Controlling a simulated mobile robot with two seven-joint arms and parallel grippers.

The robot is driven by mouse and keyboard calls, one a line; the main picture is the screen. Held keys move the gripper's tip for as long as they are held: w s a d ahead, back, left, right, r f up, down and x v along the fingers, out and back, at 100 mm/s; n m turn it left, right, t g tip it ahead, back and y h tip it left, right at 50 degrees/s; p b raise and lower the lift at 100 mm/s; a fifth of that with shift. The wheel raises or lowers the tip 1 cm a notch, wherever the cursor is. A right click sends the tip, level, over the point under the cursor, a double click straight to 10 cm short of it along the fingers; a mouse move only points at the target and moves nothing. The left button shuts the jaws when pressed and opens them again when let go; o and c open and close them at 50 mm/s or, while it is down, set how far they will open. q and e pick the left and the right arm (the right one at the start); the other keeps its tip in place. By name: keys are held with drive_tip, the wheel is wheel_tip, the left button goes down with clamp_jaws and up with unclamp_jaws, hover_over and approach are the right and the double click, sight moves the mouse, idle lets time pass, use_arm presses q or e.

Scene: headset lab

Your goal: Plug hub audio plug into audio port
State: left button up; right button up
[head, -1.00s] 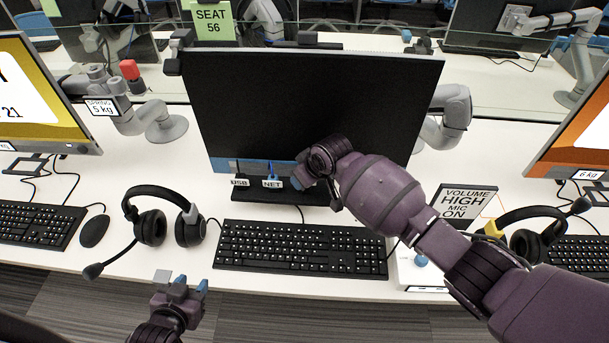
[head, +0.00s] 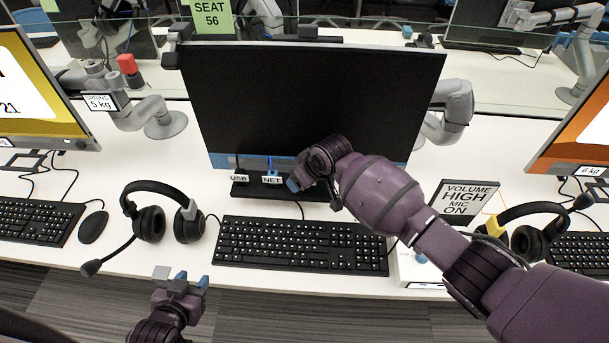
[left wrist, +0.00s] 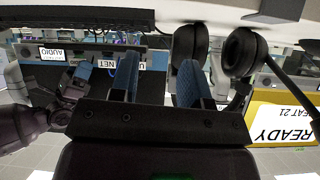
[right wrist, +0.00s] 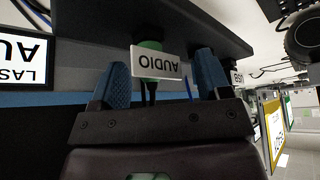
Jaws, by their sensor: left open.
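The hub audio plug (right wrist: 150,62) is green with a white AUDIO tag (right wrist: 157,63), in the right wrist view. Its top meets a dark edge under the monitor, and a dark cable runs from it; the port itself is hidden. My right gripper (right wrist: 162,75) is open, with the plug and tag between its spread fingers. In the head view the right gripper (head: 294,184) is at the monitor's lower edge and hides the audio plug. My left gripper (head: 192,281) is open and empty in front of the desk; it also shows in the left wrist view (left wrist: 157,80).
USB (head: 239,179) and NET (head: 271,180) tags hang under the monitor (head: 310,105), left of my right gripper. A keyboard (head: 300,245) lies below it. A headset (head: 160,215) lies to the left.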

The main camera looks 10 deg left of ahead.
drive_tip(key=shift+s+d+r, duration=0.1)
drive_tip(key=shift+d+r, duration=0.1)
drive_tip(key=shift+r, duration=0.25)
drive_tip(key=p+v, duration=0.1)
drive_tip(key=v, duration=0.9)
drive_tip(key=shift+p, duration=0.35)
drive_tip(key=shift+s+f, duration=0.1)
drive_tip(key=shift+f, duration=0.05)
